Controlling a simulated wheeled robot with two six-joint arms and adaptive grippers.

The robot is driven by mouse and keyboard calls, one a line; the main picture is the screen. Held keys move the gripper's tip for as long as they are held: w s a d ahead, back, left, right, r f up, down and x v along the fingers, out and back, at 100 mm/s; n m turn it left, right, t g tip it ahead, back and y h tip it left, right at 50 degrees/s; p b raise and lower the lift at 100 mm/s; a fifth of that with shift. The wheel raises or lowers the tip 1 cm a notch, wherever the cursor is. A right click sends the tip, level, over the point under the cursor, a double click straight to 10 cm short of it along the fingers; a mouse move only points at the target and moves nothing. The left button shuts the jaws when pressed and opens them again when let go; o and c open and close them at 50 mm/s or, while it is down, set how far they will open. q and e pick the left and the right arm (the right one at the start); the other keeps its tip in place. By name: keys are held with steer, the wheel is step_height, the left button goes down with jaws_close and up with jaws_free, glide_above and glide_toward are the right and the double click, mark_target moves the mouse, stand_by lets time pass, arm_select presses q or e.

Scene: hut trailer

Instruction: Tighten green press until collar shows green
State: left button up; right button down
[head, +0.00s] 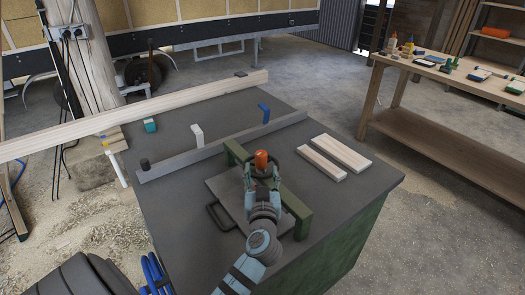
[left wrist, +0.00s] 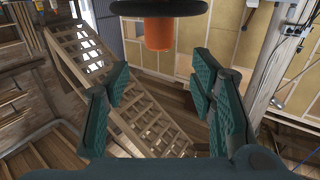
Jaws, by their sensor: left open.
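The green press (head: 296,210) stands on the dark bench top, its beam running slantwise beneath my arm. A dark ring-shaped wheel (head: 288,151) sits above it, with an orange cylinder (head: 261,159) at its middle. In the left wrist view the wheel (left wrist: 158,8) and the orange cylinder (left wrist: 158,34) are at the top edge, partly cut off. I see no green on the cylinder. My left gripper (head: 262,178) is open, close to the wheel; its fingers (left wrist: 165,95) are spread with nothing between them. My right gripper is not in view.
A flat grey plate (head: 224,189) with a black handle lies under the press. Two wooden strips (head: 341,152) lie to the right. A long grey bar (head: 180,162) and a pale beam (head: 100,122) lie behind. A wooden workbench (head: 432,134) stands right, across open floor.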

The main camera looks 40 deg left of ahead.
mark_target(261, 158)
arm_select(q)
steer(key=x, duration=0.9)
steer(key=shift+w+a+f, duration=0.15)
steer(key=shift+w+f, duration=0.05)
steer(key=shift+w, duration=0.15)
steer(key=shift+s+r, duration=0.1)
steer(key=c, duration=1.2)
